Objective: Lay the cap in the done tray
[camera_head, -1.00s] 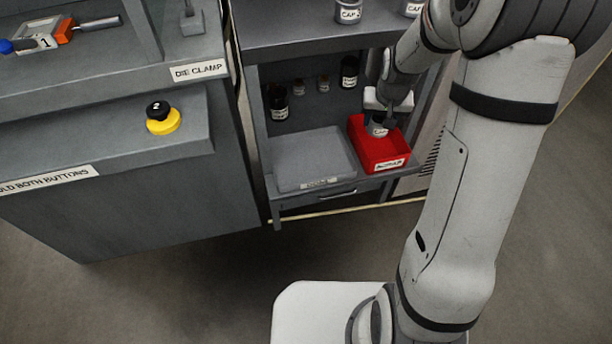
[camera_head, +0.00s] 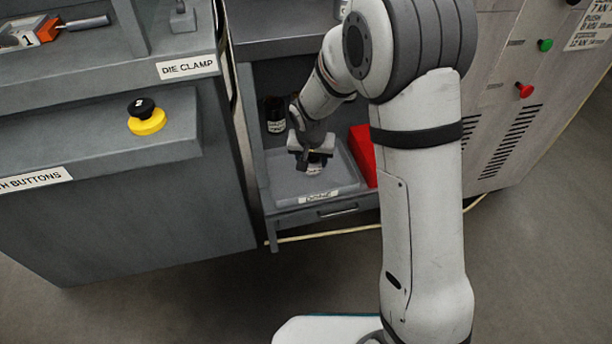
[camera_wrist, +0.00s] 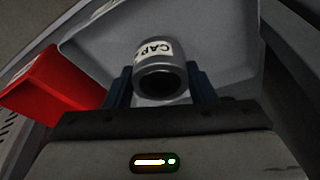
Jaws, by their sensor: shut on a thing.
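The cap is a short grey metal cylinder with a hollow end and a white label reading CAP; the wrist view shows the cap (camera_wrist: 160,75) between my fingers. My gripper (camera_wrist: 162,88) is shut on the cap. The tray (camera_wrist: 95,50) fills much of the wrist view behind the cap. I cannot tell whether the cap touches the tray floor.
A red bin (camera_head: 361,152) stands right of the tray, partly hidden by my arm; it shows at left in the wrist view (camera_wrist: 50,85). A dark bottle (camera_head: 276,118) stands behind the tray. A shelf (camera_head: 280,47) lies above.

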